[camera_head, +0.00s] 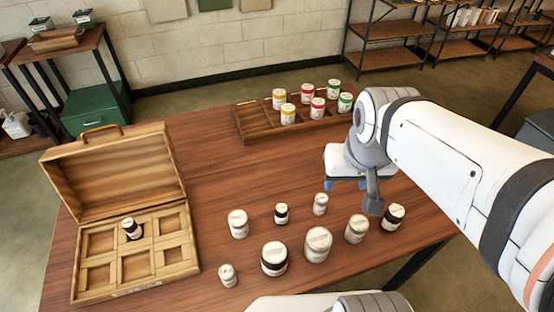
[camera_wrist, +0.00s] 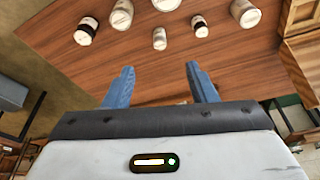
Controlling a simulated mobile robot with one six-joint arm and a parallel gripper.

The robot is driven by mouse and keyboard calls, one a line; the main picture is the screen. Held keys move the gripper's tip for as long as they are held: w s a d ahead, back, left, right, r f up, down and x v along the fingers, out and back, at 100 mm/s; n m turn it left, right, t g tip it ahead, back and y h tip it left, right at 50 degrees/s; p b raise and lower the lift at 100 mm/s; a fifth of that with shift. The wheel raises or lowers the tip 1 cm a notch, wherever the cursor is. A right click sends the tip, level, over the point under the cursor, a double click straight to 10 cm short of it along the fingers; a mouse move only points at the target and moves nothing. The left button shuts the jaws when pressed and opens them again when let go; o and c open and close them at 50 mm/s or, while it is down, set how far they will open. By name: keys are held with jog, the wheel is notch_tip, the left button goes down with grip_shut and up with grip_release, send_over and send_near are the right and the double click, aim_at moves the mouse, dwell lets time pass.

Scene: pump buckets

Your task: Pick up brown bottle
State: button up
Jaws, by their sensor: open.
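Brown bottles with white lids and labels stand on the wooden table (camera_head: 215,165): a small one (camera_head: 281,214) in the middle, a larger one (camera_head: 274,259) near the front and one (camera_head: 392,217) at the right edge. Another small brown bottle (camera_head: 132,229) sits in a compartment of the open wooden case (camera_head: 108,180). My gripper (camera_head: 346,185) is above the table, behind the bottles and partly hidden by my arm. In the wrist view my gripper (camera_wrist: 160,72) has its blue fingers apart and empty. The small brown bottle (camera_wrist: 200,26) and right-edge brown bottle (camera_wrist: 86,31) appear beyond them.
Several white bottles stand among the brown ones, including a small one (camera_head: 320,204), a large one (camera_head: 318,244) and one (camera_head: 238,224) at left. A wooden tray (camera_head: 256,122) with yellow, red and green-labelled jars lies at the back. The table between case and tray is clear.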

jog(key=shift+o, duration=0.8)
jog(key=w+a+f+m+g, duration=0.1)
jog(key=w+a+f+m, duration=0.2)
jog(key=w+f, duration=0.6)
jog(key=shift+a+g+p, duration=0.4)
jog(key=shift+a+p, duration=0.05)
jog(key=shift+a, duration=0.55)
jog(key=m+g, duration=0.1)
jog(key=m, duration=0.2)
send_near(281, 208)
jog(key=shift+m, duration=0.4)
jog(key=f, duration=0.4)
jog(key=f+b, duration=0.1)
jog(key=f, duration=0.1)
jog(key=shift+w+d+f, duration=0.15)
jog(key=shift+w+f, duration=0.1)
jog(key=shift+w, duration=0.05)
notch_tip(281, 208, down, 6)
jog(key=b, duration=0.3)
jog(key=shift+r, duration=0.15)
jog(key=shift+s+r, duration=0.1)
jog(key=c, duration=1.1)
